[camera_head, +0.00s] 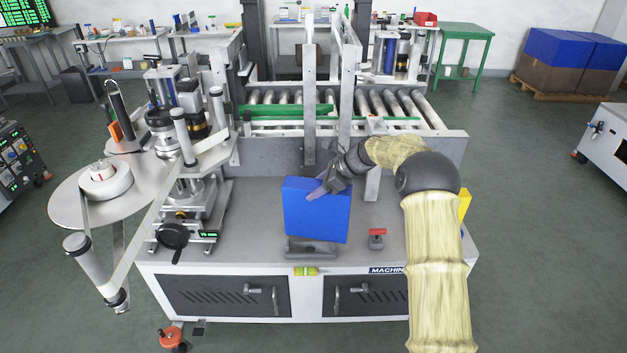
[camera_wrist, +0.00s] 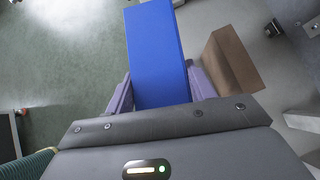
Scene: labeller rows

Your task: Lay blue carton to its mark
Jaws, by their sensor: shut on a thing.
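The blue carton (camera_head: 316,211) is a flat box standing upright over the grey top of the machine, near its front edge. My gripper (camera_head: 318,191) is shut on its upper part, coming from the upper right. In the wrist view the blue carton (camera_wrist: 155,55) lies between the two purple fingers of my gripper (camera_wrist: 160,92). A grey metal piece (camera_head: 311,249) is just below the carton; I cannot tell whether they touch. No mark for the carton can be made out in these views.
The labelling unit with its reel (camera_head: 104,180) stands left of the carton. A roller conveyor (camera_head: 390,108) runs behind. A small red-topped part (camera_head: 377,238) sits on the machine top to the right. A brown block (camera_wrist: 232,62) shows beside the carton in the wrist view.

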